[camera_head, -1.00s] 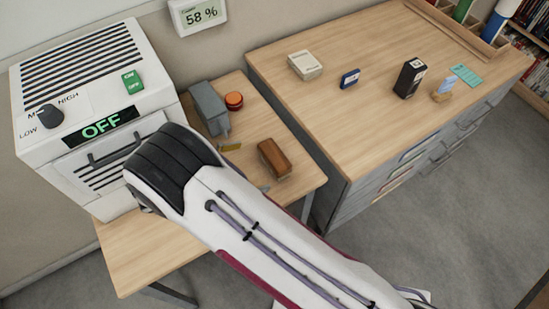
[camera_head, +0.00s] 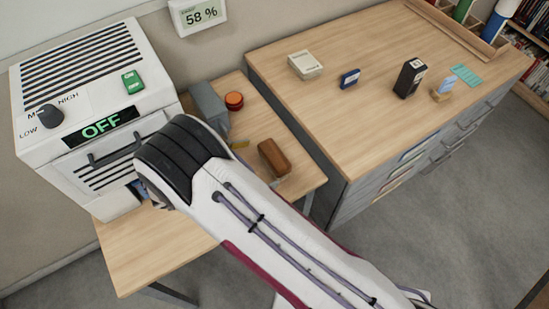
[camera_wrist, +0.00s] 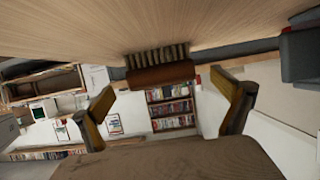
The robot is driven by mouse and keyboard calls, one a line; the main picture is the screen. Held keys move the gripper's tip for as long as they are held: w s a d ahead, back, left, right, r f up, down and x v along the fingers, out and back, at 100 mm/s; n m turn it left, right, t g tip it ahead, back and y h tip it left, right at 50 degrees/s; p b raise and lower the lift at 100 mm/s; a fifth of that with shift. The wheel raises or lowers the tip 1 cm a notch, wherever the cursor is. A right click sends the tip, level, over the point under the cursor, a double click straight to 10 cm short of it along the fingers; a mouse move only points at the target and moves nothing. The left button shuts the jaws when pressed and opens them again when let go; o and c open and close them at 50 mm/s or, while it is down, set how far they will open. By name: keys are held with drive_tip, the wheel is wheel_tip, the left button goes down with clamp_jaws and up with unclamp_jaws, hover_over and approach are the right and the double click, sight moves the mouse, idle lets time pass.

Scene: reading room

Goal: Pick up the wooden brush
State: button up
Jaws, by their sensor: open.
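The wooden brush (camera_head: 272,157) is a brown block lying on the small wooden table, near its right side. In the wrist view the picture is upside down, and the brush (camera_wrist: 160,74) shows its brown back and pale bristles, bristles against the tabletop. My gripper (camera_wrist: 163,90) is open, with its two fingers apart on either side of the brush in the picture. The brush appears beyond the fingertips, and nothing is between them.
The small table (camera_head: 140,260) also holds a grey box (camera_head: 207,103), an orange round item (camera_head: 234,100) and a small yellow item (camera_head: 240,144). A white machine (camera_head: 85,90) stands at left. A wooden-topped cabinet (camera_head: 340,130) with small items stands close at right.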

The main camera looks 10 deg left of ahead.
sight(267, 159)
drive_tip(key=x, duration=0.4)
drive_tip(key=shift+d+r, duration=0.15)
drive_tip(key=shift+r, duration=0.25)
drive_tip(key=shift+w+d+f, duration=0.25)
drive_tip(key=shift+w+d, duration=0.1)
drive_tip(key=shift+w, duration=0.1)
drive_tip(key=c, duration=1.3)
